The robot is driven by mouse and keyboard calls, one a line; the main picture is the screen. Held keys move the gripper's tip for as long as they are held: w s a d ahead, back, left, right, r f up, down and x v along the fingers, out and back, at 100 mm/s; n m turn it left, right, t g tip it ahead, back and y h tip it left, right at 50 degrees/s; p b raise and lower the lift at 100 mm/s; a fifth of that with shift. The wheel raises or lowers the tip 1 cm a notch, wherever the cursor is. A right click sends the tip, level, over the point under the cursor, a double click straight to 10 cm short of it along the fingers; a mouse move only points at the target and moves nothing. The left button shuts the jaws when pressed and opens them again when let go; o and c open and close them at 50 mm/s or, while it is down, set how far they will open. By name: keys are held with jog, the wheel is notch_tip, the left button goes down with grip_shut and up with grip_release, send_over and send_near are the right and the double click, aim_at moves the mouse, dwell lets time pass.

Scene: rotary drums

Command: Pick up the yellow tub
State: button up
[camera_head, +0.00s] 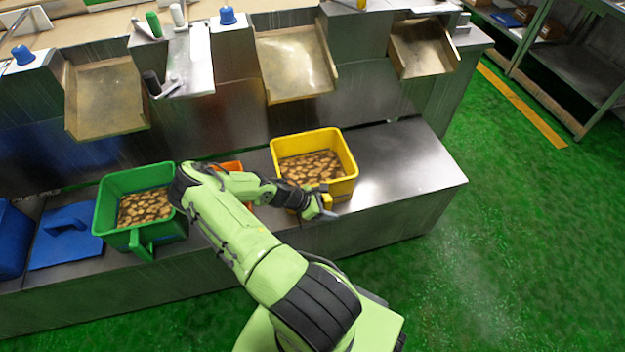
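The yellow tub (345,187) stands upright on the steel bench, right of the middle of the view. It holds several brown, potato-like pieces. My green arm reaches up from the bottom of the view, and my gripper (328,208) is at the tub's near side, by its front wall. The wrist hides part of the tub's front left. The fingers are small and partly hidden, so I cannot tell whether they are open or shut, or whether they touch the tub.
A green tub (110,195) with similar pieces stands on the left, and an orange tub (233,166) is mostly hidden behind my arm. A blue lid (52,250) lies far left. Metal chutes (296,62) overhang the bench (425,165), which is clear right of the yellow tub.

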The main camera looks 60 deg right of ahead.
grip_shut()
dwell(1.2)
jog(key=shift+d+r, duration=0.15)
jog(key=shift+r, duration=0.15)
